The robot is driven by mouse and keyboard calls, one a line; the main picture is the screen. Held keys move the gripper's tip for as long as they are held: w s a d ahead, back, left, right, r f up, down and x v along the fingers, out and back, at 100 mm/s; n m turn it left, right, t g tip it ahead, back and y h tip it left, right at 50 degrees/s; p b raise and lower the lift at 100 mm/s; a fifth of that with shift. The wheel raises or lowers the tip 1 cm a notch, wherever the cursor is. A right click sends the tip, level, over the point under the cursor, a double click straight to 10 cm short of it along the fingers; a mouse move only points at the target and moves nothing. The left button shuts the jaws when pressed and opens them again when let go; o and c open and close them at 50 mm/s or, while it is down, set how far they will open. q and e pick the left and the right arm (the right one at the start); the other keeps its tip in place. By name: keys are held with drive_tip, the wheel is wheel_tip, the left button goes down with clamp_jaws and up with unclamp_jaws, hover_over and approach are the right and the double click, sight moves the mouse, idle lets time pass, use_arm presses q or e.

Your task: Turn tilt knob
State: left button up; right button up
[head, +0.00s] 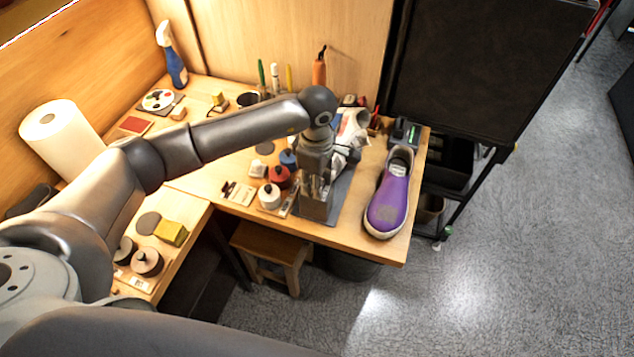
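My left arm reaches in from the left, and my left gripper (312,195) points down over the front middle of the workbench. Its fingers blend with grey parts beneath it, so I cannot tell whether it is open or shut, or whether it touches anything. I cannot make out the tilt knob; the gripper and forearm cover that area. A white and grey sneaker (352,130) sits just behind the gripper, partly hidden, above a dark grey mat (347,190). A purple sneaker (389,200) lies to the right. My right gripper is not in view.
Small bottles, including a red one (279,177) and a white-bodied one (269,196), stand close left of the gripper. A black panel (485,70) stands behind right. A wooden stool (272,252) is below the bench edge. A paper towel roll (62,140) stands at left.

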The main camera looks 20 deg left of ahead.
use_arm(q)
drive_tip(key=shift+f+m+b, duration=0.15)
drive_tip(key=shift+m+b, duration=0.65)
drive_tip(key=shift+m, duration=0.6)
drive_tip(key=shift+m+b, duration=0.5)
drive_tip(key=shift+b, duration=0.35)
drive_tip(key=shift+m+b, duration=1.05)
drive_tip(key=shift+m, duration=0.45)
